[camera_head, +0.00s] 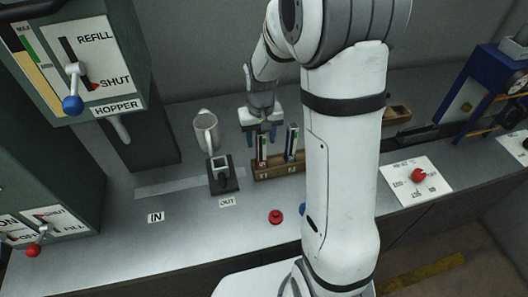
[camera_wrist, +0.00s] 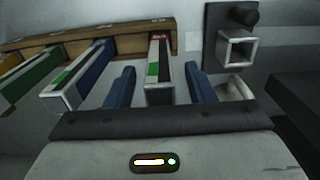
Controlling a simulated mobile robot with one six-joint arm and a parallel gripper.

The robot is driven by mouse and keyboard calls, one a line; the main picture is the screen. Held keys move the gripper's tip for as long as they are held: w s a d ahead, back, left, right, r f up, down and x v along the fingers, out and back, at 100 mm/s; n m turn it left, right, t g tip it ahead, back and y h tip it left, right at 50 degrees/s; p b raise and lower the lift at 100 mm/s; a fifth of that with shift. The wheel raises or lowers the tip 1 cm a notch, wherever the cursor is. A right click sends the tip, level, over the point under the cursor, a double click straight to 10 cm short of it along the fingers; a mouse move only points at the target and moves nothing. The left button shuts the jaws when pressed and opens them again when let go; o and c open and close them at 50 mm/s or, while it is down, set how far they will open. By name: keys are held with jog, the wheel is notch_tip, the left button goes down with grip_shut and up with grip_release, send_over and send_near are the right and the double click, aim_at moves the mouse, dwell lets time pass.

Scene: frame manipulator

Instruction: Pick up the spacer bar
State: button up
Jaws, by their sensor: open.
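Several upright bars stand in a wooden rack (camera_head: 296,168), which also shows in the wrist view (camera_wrist: 75,36). A white bar with a red, green and black label (camera_wrist: 158,72) stands between the two blue fingers of my gripper (camera_wrist: 160,84). The fingers are open on either side of it, with a visible gap to each. In the head view my gripper (camera_head: 262,138) is over the rack's left end, at that bar (camera_head: 262,151). Another bar (camera_head: 291,142) stands to its right. I cannot tell from the labels which is the spacer bar; my arm hides the rack's right part.
A metal jug (camera_head: 206,132) stands left of the rack. A black fixture with a square tube (camera_head: 222,172) sits beside the rack, above the OUT label (camera_head: 227,202). In the wrist view blue (camera_wrist: 88,72) and green (camera_wrist: 35,70) bars stand left. A red button (camera_head: 276,216) is in front.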

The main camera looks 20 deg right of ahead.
jog(key=shift+c, duration=0.6)
grip_shut()
jog(key=shift+r, duration=0.1)
